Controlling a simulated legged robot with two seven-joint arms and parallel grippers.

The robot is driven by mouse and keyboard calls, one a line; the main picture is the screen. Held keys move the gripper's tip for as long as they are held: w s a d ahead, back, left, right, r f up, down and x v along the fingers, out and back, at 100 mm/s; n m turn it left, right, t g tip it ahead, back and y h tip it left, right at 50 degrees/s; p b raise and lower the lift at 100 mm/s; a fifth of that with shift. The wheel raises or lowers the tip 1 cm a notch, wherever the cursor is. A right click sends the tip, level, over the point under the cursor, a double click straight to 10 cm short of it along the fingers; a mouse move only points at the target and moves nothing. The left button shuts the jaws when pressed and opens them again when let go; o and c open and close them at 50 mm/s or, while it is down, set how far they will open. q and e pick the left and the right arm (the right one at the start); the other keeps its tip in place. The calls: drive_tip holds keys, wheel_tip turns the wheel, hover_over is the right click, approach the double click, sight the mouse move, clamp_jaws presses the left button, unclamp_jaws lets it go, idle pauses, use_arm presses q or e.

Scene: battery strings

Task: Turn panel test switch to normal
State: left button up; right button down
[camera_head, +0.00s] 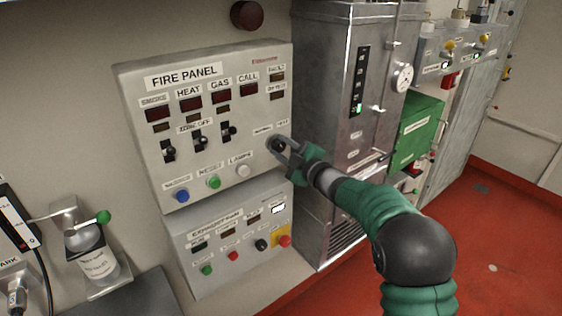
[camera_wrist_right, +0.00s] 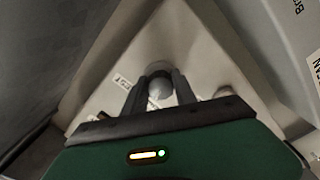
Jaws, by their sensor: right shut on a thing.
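The fire panel (camera_head: 215,115) is a light grey box on the wall, with labels, dark red displays, toggle switches and buttons. The test switch (camera_head: 277,143) is a dark round knob at its lower right, with small labels above it that are too blurred to read fully. My right gripper (camera_head: 284,149) is at this knob, with its fingers closed around it. The knob's exact pointing direction is hidden by the fingers. My left gripper is not in view.
A second panel (camera_head: 185,232) with a red and yellow button sits below. A tall metal cabinet (camera_head: 338,50) stands close to the right of the fire panel. A white lamp button (camera_head: 243,171) is left of my gripper. The red floor (camera_head: 490,240) is clear at right.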

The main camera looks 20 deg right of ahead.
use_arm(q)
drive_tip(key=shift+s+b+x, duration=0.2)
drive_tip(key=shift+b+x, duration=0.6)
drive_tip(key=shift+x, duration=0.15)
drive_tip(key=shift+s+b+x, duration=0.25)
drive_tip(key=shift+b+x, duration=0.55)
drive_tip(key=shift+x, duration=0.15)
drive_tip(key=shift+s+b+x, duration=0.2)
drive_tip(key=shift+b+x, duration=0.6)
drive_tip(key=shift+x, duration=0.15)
use_arm(e)
drive_tip(key=shift+a+f+n, duration=0.1)
drive_tip(key=shift+f+n, duration=0.1)
drive_tip(key=shift+n, duration=0.95)
drive_tip(key=shift+f+n, duration=0.2)
drive_tip(key=shift+n, duration=0.95)
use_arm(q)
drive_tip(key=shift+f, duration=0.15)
use_arm(e)
drive_tip(key=c, duration=1.3)
unclamp_jaws()
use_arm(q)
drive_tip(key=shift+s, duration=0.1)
use_arm(e)
drive_tip(key=shift+o, duration=1.1)
drive_tip(key=shift+s+r, duration=0.1)
drive_tip(key=shift+s, duration=0.05)
drive_tip(key=shift+o, duration=0.3)
drive_tip(key=shift+r, duration=0.2)
